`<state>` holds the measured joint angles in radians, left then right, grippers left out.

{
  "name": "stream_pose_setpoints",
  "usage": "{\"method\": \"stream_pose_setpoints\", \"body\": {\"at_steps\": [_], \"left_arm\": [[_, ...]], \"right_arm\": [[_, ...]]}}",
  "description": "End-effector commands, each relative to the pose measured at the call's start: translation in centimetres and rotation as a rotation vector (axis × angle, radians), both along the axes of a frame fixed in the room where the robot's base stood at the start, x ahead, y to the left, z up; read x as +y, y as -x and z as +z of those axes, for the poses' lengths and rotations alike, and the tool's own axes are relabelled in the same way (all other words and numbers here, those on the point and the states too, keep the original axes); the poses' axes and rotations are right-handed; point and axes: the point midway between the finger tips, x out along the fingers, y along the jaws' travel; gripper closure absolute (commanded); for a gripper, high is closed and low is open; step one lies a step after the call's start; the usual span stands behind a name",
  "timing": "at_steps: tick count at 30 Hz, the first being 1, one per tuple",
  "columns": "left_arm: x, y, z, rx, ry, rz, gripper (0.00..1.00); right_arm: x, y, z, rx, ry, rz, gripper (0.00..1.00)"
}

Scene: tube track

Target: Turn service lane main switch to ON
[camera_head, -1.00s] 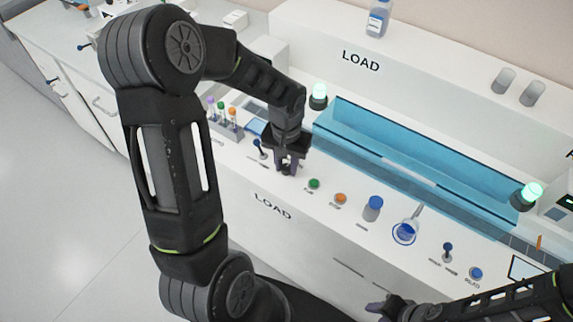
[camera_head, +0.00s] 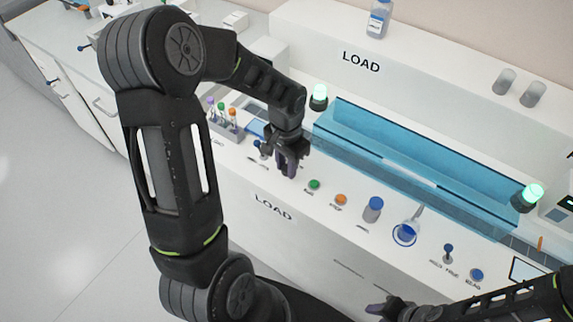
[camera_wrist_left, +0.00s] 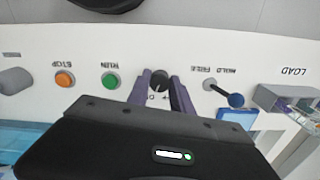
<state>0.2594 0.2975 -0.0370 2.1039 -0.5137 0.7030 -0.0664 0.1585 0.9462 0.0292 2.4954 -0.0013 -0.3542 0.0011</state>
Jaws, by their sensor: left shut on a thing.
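The main switch is a dark rotary knob (camera_wrist_left: 160,80) on the white sloped panel. In the left wrist view it sits between the two purple-grey fingers of my left gripper (camera_wrist_left: 160,84). The fingers are shut on it, and its label is mostly covered, so its setting cannot be read. In the head view my left gripper (camera_head: 288,168) reaches down to the panel left of the green button and hides the knob. My right gripper (camera_head: 378,307) is low in the head view, away from the panel controls; its jaw opening cannot be made out.
A green RUN button (camera_wrist_left: 111,80) and an orange STOP button (camera_wrist_left: 65,80) lie beside the switch. A blue-tipped HOLD/FREE lever (camera_wrist_left: 236,99) stands on the other side.

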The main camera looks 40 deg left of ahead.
Motion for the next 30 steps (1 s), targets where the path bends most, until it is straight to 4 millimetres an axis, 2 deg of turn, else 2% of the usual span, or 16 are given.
{"method": "stream_pose_setpoints", "body": {"at_steps": [2,3,11,22,26,30], "left_arm": [[0.0,-0.1,0.1,-0.002,-0.001,-0.002,1.00],[0.0,-0.1,0.1,-0.002,-0.001,-0.002,0.73],[0.0,0.0,0.0,-0.001,-0.001,0.000,0.52],[0.0,-0.1,0.6,-0.003,-0.001,0.000,0.52],[0.0,-0.2,2.2,-0.005,-0.002,0.001,0.52],[0.1,-0.2,4.6,-0.008,-0.003,0.001,0.52]], "right_arm": [[0.0,0.0,0.0,0.000,0.000,0.000,0.64],[0.0,0.0,0.0,0.000,0.000,0.000,0.64],[0.0,0.0,0.0,0.000,0.000,0.000,0.64],[0.0,0.0,0.0,0.000,0.000,0.000,0.64],[0.0,0.0,-0.1,0.000,0.000,0.000,0.64],[0.0,0.0,-0.3,0.000,0.000,0.000,0.64]]}}
